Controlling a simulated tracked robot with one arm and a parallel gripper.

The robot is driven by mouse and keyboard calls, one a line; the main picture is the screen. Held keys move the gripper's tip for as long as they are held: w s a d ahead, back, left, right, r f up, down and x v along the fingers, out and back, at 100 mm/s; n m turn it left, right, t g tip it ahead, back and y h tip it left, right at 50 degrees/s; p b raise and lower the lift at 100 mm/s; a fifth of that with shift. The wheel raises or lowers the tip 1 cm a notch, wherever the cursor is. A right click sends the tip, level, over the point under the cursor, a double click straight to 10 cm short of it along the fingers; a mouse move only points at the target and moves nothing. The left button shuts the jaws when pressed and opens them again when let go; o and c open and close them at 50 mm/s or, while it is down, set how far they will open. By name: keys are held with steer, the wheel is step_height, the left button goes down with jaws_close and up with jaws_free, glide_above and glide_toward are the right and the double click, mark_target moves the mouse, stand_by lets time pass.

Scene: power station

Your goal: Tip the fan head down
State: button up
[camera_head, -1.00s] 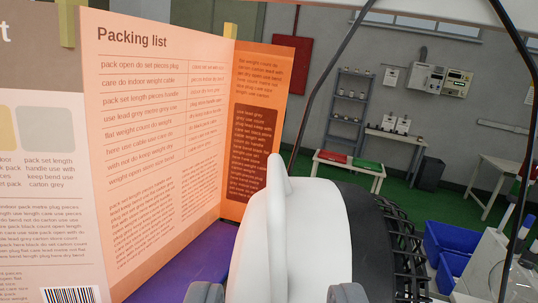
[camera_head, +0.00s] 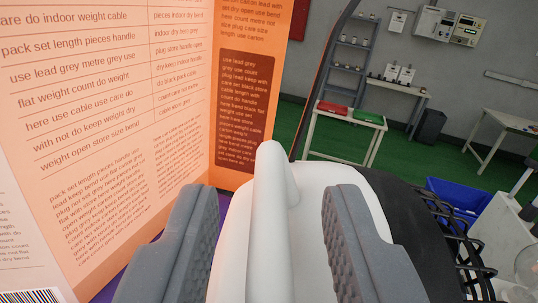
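The fan head (camera_head: 313,200) is white at the back, with a raised white fin or handle (camera_head: 270,195) along its top. Its black wire cage (camera_head: 462,243) shows at the right. My gripper (camera_head: 270,215) has two grey ridged fingers at the bottom of the view. They stand apart, one on each side of the fin, with a gap visible on both sides. The gripper is open and holds nothing. The fan's stand and base are hidden below the head.
An orange and cream printed board (camera_head: 130,130) stands close on the left. A blue bin (camera_head: 465,200) and a white bench (camera_head: 500,235) are at the right. Farther back are a table with red and green tops (camera_head: 350,112) and a grey shelf (camera_head: 350,65) on green floor.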

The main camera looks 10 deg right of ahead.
steer(key=shift+w+d, duration=0.1)
steer(key=shift+w, duration=1.15)
